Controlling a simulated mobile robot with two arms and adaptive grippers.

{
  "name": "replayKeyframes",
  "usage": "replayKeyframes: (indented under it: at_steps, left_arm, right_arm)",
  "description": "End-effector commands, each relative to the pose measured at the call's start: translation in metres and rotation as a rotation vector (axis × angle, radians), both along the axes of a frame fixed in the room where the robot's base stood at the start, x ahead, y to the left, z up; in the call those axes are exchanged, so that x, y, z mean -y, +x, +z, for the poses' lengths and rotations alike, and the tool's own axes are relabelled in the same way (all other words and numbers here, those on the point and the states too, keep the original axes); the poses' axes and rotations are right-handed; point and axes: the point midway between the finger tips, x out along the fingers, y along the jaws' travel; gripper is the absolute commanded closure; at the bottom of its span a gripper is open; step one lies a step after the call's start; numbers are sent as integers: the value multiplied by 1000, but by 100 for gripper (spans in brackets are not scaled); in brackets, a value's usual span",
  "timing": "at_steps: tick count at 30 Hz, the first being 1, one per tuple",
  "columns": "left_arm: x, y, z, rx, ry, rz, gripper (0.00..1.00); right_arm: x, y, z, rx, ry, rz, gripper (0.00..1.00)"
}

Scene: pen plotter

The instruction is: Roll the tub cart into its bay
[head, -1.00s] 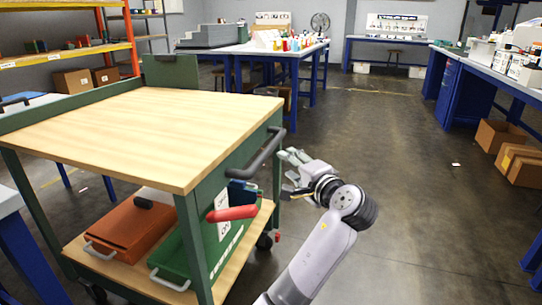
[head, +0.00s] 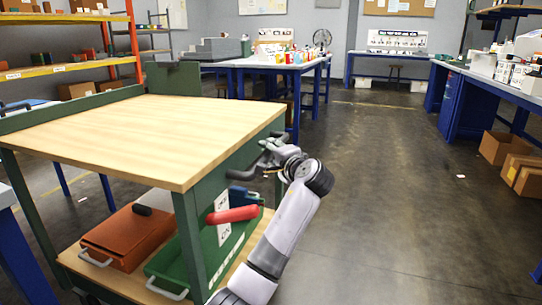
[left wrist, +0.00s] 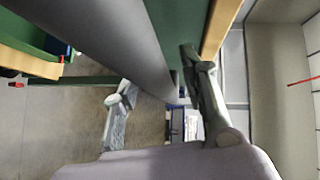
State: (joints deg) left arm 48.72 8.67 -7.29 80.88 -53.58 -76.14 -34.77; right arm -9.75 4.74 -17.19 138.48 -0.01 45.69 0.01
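The tub cart (head: 130,137) stands at the left in the head view, with a green frame and a pale wooden top. An orange tub (head: 122,238) and a green tub (head: 165,264) sit on its lower shelf. A dark grey push handle (head: 243,172) is on its near right end. My left gripper (head: 272,152) is at the far part of this handle. In the left wrist view, the grey handle bar (left wrist: 110,40) runs between my two spread fingers, one on each side; I cannot tell whether they touch it. My right gripper is out of view.
A blue bench (head: 280,66) stands behind the cart, and another blue bench (head: 500,85) with cardboard boxes (head: 497,148) below is at the right. The aisle floor (head: 390,190) between is clear.

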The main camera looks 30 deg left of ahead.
Motion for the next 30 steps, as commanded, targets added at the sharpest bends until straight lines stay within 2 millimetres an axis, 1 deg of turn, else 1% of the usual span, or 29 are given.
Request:
replayKeyframes:
  at_steps: [3,20,30]
  left_arm:
    - [0,0,0,0,0,0,62]
    - [1,0,-1,-1,0,0,99]
    - [1,0,-1,-3,-1,-1,100]
  right_arm:
    - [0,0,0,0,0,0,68]
    - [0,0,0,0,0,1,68]
    - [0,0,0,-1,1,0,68]
